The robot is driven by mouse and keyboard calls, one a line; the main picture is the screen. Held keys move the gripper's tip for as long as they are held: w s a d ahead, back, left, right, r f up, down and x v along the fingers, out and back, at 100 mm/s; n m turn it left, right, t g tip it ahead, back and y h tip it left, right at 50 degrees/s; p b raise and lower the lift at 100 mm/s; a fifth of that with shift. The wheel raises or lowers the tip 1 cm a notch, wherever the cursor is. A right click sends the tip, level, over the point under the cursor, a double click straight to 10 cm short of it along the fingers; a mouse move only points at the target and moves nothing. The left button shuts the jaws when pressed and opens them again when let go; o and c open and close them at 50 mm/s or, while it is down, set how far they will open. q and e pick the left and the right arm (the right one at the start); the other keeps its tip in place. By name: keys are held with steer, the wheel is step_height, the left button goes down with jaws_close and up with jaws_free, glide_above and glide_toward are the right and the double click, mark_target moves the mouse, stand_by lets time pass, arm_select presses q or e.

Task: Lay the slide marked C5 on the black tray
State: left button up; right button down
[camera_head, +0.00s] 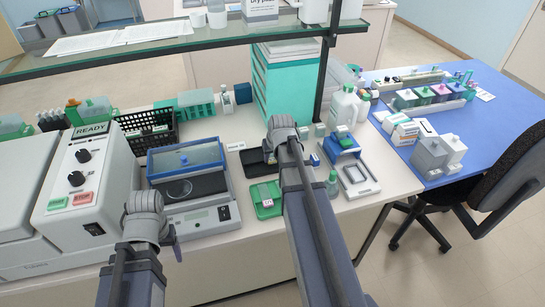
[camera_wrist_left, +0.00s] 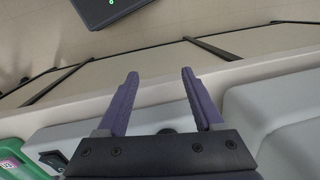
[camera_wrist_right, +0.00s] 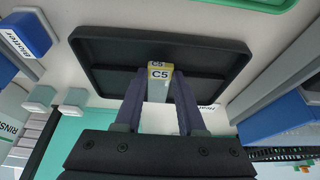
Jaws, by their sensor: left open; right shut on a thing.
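The slide marked C5 (camera_wrist_right: 158,88) is a narrow pale strip with a yellow end label, seen in the right wrist view. My right gripper (camera_wrist_right: 158,92) is shut on it, one finger on each side. The black tray (camera_wrist_right: 95,45) lies behind the slide in that view, and the labelled end is over the tray's inside. I cannot tell whether the slide touches it. In the head view the black tray (camera_head: 254,169) is partly hidden by my right arm. My left gripper (camera_wrist_left: 160,85) is open and empty, away from the tray, near the bench's front edge.
A green slide box (camera_head: 266,207) sits just in front of the tray. The balance (camera_head: 196,208) stands left of it. A glass shelf (camera_head: 150,40) crosses above the bench's back.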

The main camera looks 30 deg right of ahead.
steer(key=shift+f, duration=0.2)
steer(key=shift+c, duration=2.1)
jaws_free()
steer(key=p+v, duration=0.7)
steer(key=shift+s+r, duration=0.2)
steer(key=shift+r, duration=0.2)
